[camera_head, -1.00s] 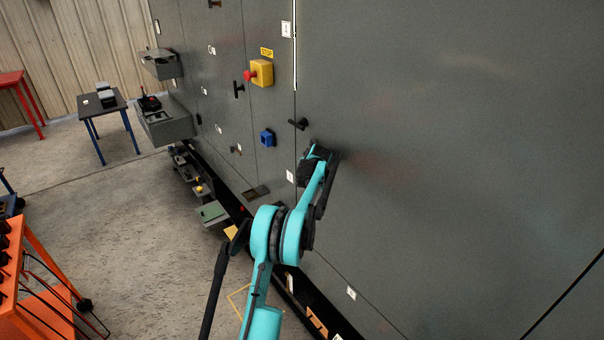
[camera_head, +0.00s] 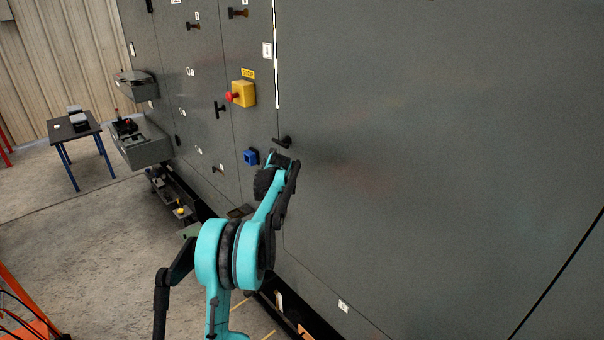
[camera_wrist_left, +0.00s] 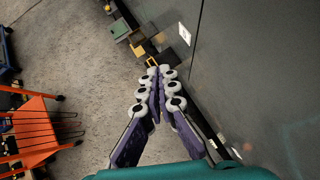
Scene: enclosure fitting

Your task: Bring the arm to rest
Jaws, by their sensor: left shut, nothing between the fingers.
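My left gripper (camera_wrist_left: 160,72) shows in the left wrist view with its two rows of pale-tipped fingers together and nothing between them. It hangs over the concrete floor (camera_wrist_left: 95,40), with the grey cabinet to its right, apart from it as far as I can see. In the head view my teal arm (camera_head: 225,255) rises from the bottom and bends close in front of the cabinet (camera_head: 420,150). I cannot clearly make out the gripper's fingers there. My right gripper is in neither view.
A black handle (camera_head: 284,142), a blue fitting (camera_head: 251,157) and a yellow stop box (camera_head: 242,94) stick out from the cabinet near my arm. An orange rack (camera_wrist_left: 38,128) stands left of my gripper. A dark table (camera_head: 75,127) is farther back.

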